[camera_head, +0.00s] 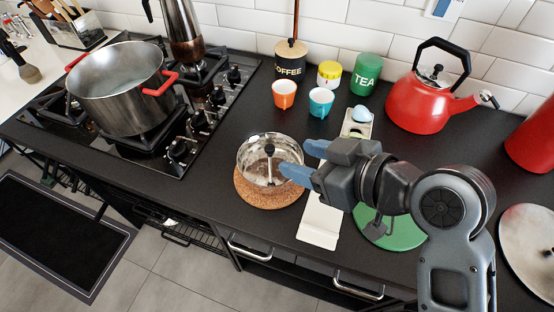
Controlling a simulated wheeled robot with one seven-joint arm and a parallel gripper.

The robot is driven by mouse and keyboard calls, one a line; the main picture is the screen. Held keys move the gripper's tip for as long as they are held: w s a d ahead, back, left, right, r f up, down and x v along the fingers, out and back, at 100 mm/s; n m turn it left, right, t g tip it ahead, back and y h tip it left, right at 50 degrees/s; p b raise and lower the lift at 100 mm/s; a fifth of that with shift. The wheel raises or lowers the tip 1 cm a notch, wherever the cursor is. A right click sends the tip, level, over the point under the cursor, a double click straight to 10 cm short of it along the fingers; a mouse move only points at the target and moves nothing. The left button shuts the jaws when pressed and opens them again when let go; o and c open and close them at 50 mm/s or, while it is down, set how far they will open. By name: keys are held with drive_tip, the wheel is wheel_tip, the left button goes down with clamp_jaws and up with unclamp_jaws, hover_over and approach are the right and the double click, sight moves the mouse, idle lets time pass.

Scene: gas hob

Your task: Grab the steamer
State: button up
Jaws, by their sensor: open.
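The steamer (255,171) looks like a shiny round metal bowl with a dark-tipped upright post in its middle. It rests on a round cork mat (270,201) on the dark counter, right of the hob. My gripper (299,160) comes in from the right with its blue-tipped fingers apart and nothing between them. The fingers are at the steamer's right rim in the picture, one overlapping the rim's edge and hiding a little of it. I cannot tell whether they touch it.
A steel pot (118,102) with red handles stands on the hob (192,143). Behind are an orange cup (284,97), a teal cup (320,106) and canisters. A red kettle (420,105) stands back right. A pale board (320,222) and green mat (400,233) lie under my arm.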

sight(272, 149)
drive_tip(key=x, duration=0.8)
drive_tip(key=shift+w+d+f+p, duration=0.15)
drive_tip(key=shift+d+p, duration=0.1)
drive_tip(key=shift+p, duration=0.15)
drive_tip(key=shift+c, duration=0.2)
clamp_jaws()
